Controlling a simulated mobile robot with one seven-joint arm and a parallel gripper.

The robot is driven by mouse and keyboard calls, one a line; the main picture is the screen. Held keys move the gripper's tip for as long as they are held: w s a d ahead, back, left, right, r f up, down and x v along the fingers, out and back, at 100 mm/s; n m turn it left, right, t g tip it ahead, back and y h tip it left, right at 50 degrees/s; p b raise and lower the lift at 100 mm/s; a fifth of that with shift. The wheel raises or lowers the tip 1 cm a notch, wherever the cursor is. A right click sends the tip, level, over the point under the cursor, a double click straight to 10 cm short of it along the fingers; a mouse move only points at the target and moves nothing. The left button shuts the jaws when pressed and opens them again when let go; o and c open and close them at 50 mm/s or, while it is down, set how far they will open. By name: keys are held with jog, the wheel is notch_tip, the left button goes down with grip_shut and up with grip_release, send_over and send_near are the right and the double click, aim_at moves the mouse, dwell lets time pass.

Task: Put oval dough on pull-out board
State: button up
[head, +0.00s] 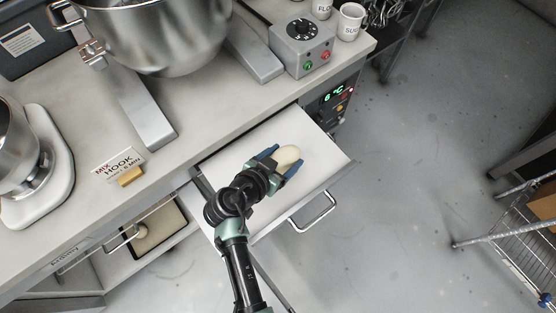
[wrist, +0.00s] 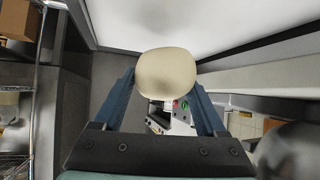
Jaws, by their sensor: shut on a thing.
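The oval dough (head: 286,157) is pale cream and smooth. My gripper (head: 284,163) is shut on it, with one blue finger on each side. In the head view the dough shows over the white pull-out board (head: 328,157), which stands out from under the counter. In the wrist view the dough (wrist: 166,74) sits between the two finger ends of my gripper (wrist: 166,90). The white board surface (wrist: 190,22) fills the upper part of that view. I cannot tell whether the dough touches the board.
A steel mixing bowl (head: 158,38), a grey control box (head: 302,46) and a mug (head: 350,22) stand on the counter (head: 215,100). A stand mixer (head: 40,170) is at the left. The board has a metal handle (head: 314,213). Most of the board around the dough is bare.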

aim_at(283, 167)
jog(key=shift+f, duration=2.75)
jog(key=shift+f+b, duration=0.15)
jog(key=shift+b, duration=0.15)
jog(key=o, duration=0.9)
